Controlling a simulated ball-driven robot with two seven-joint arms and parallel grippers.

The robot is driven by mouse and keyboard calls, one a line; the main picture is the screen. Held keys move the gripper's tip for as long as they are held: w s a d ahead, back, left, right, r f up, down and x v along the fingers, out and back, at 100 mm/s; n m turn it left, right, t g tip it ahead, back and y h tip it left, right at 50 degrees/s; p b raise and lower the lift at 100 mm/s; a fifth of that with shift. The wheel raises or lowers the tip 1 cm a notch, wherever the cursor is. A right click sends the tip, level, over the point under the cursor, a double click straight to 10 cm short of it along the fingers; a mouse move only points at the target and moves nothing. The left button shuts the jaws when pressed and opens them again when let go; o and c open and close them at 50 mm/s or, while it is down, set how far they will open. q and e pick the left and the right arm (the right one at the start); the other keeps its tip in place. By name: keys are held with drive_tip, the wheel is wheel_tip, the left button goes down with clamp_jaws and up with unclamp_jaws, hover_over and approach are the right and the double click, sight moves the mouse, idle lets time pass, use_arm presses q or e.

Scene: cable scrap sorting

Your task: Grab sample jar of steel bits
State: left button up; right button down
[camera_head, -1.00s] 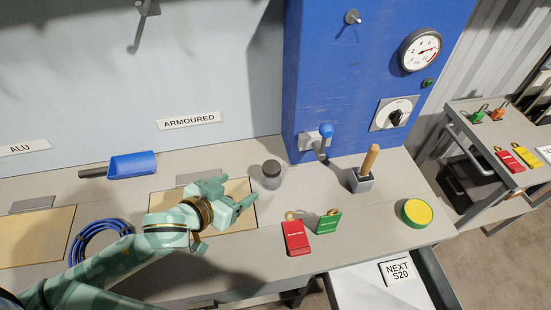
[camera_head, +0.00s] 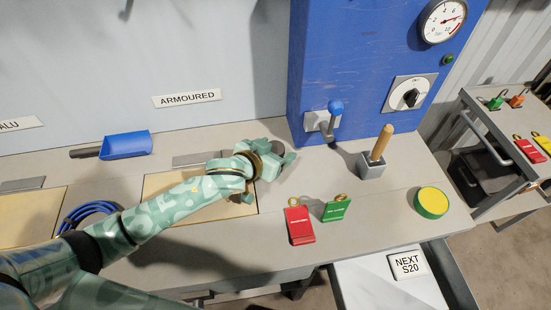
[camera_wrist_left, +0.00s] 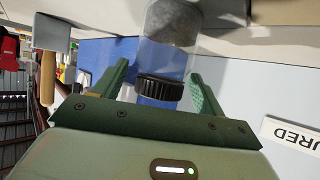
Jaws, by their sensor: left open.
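The sample jar (camera_wrist_left: 168,45) is clear with a dark ribbed lid (camera_wrist_left: 160,88) and grey contents. In the left wrist view it lies between the two green fingers of my left gripper (camera_wrist_left: 160,85), with visible gaps beside the lid. My left gripper also shows in the head view (camera_head: 272,165), reaching over the bench where the jar stands; there the hand hides the jar. The fingers are open. My right gripper is not in view.
A red padlock tag (camera_head: 299,226) and a green one (camera_head: 337,209) lie to the right. A blue scoop (camera_head: 126,145) and blue cable coil (camera_head: 90,212) are at left.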

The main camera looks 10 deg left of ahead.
use_arm(q)
drive_tip(key=shift+r, duration=0.1)
drive_tip(key=c, duration=1.2)
drive_tip(key=shift+c, duration=0.2)
